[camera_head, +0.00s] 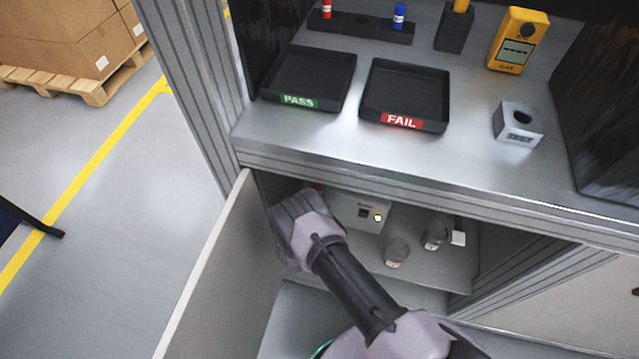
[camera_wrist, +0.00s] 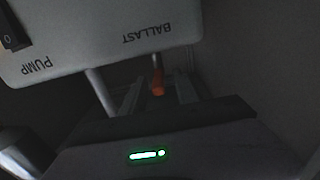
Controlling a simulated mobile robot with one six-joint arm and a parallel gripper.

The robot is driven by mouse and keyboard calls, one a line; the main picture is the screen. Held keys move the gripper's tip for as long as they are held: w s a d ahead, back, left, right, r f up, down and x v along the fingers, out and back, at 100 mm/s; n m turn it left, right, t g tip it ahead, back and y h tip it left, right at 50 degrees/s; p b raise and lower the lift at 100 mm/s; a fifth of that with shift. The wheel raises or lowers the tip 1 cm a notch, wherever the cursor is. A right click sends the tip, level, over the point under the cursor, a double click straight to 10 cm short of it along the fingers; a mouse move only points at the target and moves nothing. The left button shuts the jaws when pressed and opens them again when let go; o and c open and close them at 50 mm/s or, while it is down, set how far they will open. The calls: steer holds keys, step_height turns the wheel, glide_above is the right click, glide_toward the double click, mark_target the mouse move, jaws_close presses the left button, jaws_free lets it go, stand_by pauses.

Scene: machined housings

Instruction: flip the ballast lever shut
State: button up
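The ballast lever shows in the wrist view as a short orange-red handle (camera_wrist: 157,80) beside a pale panel (camera_wrist: 110,40) marked BALLAST and PUMP, upside down in this view. My gripper (camera_wrist: 158,92) is open, with a finger on each side of the handle and dark gaps between. I cannot tell whether anything touches. In the head view my gripper (camera_head: 300,218) reaches into the open cabinet and its fingertips are hidden. A small red bit (camera_head: 318,187), likely the lever, shows just above it, left of the control box (camera_head: 360,212).
The cabinet door (camera_head: 215,275) stands open at left, close to my wrist. Grey cylindrical parts (camera_head: 397,252) (camera_head: 434,236) stand on the cabinet floor. The worktop edge (camera_head: 400,180) is above my arm. A pipe (camera_wrist: 100,92) and black PUMP switch (camera_wrist: 12,30) are near in the wrist view.

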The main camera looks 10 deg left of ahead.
steer(key=s+a+p, duration=0.2)
steer(key=s+p, duration=0.3)
steer(key=s, duration=1.2)
steer(key=shift+s+a+p, duration=0.15)
steer(key=shift+a+p, duration=0.2)
